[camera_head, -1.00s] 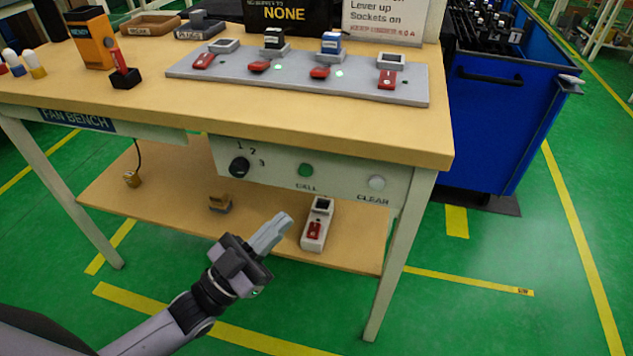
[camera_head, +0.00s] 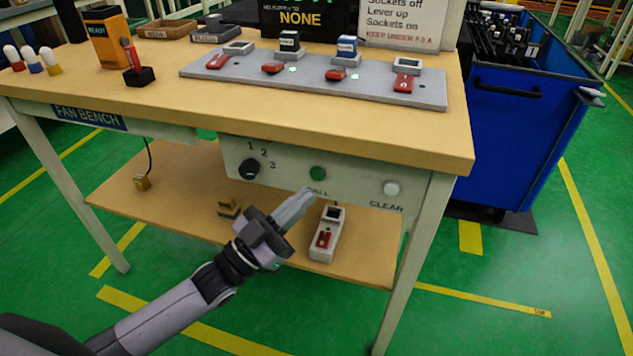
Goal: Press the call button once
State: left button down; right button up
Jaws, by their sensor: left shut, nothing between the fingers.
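The green call button (camera_head: 318,173) sits on the pale front panel (camera_head: 290,176) under the bench top, between a black rotary knob (camera_head: 249,169) and a white clear button (camera_head: 391,188). My left gripper (camera_head: 306,196) is shut and empty. Its fingertips are just below and left of the call button and cover part of the CALL label in this view. I cannot tell whether there is a gap in depth, but the button itself is not covered. My right gripper is not in view.
The bench top (camera_head: 150,98) carries a grey socket plate (camera_head: 430,94) with red levers. A lower shelf (camera_head: 180,193) holds a white device with a red switch (camera_head: 326,236). A blue cart (camera_head: 515,140) stands at the right. Green floor is open in front.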

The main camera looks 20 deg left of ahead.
aim_at(317, 174)
pick_arm(q)
jog(key=w+b, duration=0.1)
jog(key=w, duration=0.1)
jog(key=shift+w, duration=0.4)
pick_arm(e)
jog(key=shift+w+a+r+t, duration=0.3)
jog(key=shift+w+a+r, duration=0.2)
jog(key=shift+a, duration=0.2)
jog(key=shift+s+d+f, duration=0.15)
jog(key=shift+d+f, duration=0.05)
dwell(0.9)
pick_arm(q)
jog(key=shift+w+d, duration=0.1)
jog(key=shift+w, duration=0.3)
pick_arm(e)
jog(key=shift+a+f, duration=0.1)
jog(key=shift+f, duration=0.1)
